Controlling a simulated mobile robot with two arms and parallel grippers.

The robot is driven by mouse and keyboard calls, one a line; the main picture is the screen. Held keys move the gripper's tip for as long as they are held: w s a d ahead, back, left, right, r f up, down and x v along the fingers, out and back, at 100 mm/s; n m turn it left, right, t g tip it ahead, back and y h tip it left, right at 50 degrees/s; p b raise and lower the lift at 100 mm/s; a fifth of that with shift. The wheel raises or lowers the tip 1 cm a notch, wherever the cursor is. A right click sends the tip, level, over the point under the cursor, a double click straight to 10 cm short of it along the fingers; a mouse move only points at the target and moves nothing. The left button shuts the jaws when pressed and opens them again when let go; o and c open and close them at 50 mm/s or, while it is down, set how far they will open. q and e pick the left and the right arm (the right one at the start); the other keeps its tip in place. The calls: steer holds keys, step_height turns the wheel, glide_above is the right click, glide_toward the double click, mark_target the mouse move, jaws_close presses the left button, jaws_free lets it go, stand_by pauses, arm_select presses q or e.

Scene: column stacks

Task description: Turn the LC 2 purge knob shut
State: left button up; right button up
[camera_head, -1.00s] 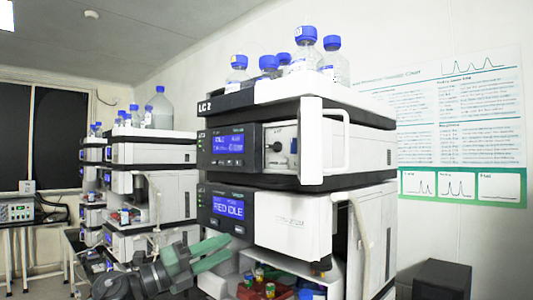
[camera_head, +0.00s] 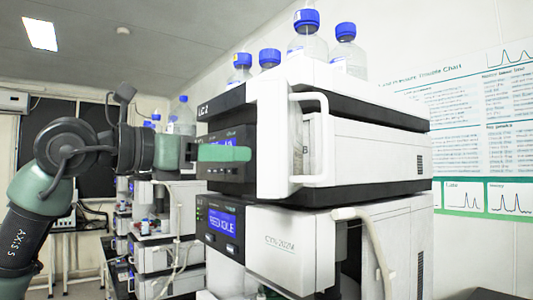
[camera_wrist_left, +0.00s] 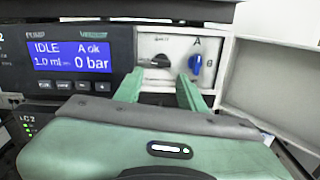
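The LC 2 stack (camera_head: 224,105) fills the centre of the head view. Its pump panel shows in the left wrist view with a black knob (camera_wrist_left: 155,62), its pointer lying roughly sideways; the label above is too small to read. A blue knob (camera_wrist_left: 195,64) marked A and B sits to its right. My left gripper (camera_head: 226,153) reaches the pump front from the left. In the left wrist view its green fingers (camera_wrist_left: 160,82) are open, with the black knob ahead between their tips; I cannot tell whether they touch it. My right gripper is not in view.
The white pump door (camera_wrist_left: 268,75) stands open to the right of the knobs. The pump display (camera_wrist_left: 70,57) reads IDLE, A ok, 0 bar. Blue-capped bottles (camera_head: 305,38) stand on top of the stack. Tubing (camera_head: 372,235) hangs along its side.

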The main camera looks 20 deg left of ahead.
arm_select(q)
steer(key=p+x, duration=0.1)
steer(key=x, duration=0.2)
steer(key=shift+w+d+r, duration=0.15)
steer(key=shift+w+d, duration=0.15)
steer(key=shift+p+x, duration=0.45)
steer(key=shift+x, duration=0.8)
steer(key=shift+s+a, duration=0.15)
jaws_close()
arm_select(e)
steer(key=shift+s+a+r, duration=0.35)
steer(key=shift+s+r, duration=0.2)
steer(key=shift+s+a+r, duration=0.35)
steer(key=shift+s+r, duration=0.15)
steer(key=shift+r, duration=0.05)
